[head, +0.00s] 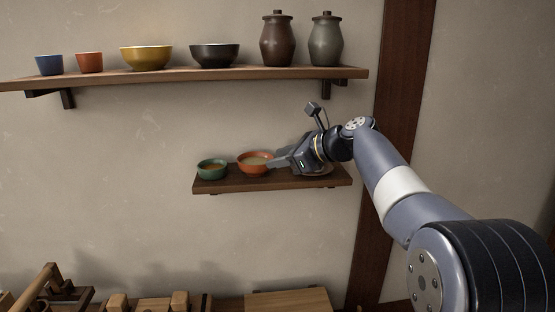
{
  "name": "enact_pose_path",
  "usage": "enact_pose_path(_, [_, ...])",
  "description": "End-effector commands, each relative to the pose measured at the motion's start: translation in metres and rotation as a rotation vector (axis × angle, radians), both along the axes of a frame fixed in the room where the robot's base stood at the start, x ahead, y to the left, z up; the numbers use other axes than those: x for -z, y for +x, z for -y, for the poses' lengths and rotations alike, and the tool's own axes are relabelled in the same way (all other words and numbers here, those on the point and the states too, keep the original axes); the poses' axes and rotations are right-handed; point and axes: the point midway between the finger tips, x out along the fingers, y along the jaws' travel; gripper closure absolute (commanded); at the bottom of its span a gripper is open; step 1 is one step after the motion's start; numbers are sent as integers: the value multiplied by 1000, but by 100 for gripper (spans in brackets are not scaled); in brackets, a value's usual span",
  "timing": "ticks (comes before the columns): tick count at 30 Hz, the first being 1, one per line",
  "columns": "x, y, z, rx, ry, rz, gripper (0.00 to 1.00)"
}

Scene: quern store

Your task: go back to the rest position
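My arm comes in from the lower right, and my gripper (275,160) is at the small lower shelf (228,186), its fingers pointing left. The fingertips are at the right side of an orange bowl (250,168) with pale contents. I cannot tell whether they touch its rim or only overlap it in the picture. The gap between the fingers does not show clearly. A green bowl (211,174) stands to the left of the orange one. Something round and brownish on the right of the shelf is mostly hidden behind my gripper.
The long upper shelf (190,75) holds a blue cup (49,66), an orange cup (89,63), a yellow bowl (146,59), a dark bowl (214,56) and two lidded jars (277,42). A dark wooden post (400,75) stands behind my arm. Wooden items line the bottom edge.

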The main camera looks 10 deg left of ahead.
Motion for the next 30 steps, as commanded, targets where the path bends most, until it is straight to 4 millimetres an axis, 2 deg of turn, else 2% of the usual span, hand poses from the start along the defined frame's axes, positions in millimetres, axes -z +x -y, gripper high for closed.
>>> enact_pose_path(8, [2,3,-6,0,0,0,65])
enact_pose_path(14, [14,15,-31,-3,-1,-3,65])
enact_pose_path(27, [48,51,-101,-2,-1,-1,65])
enact_pose_path(30, [37,46,-97,0,2,6,65])
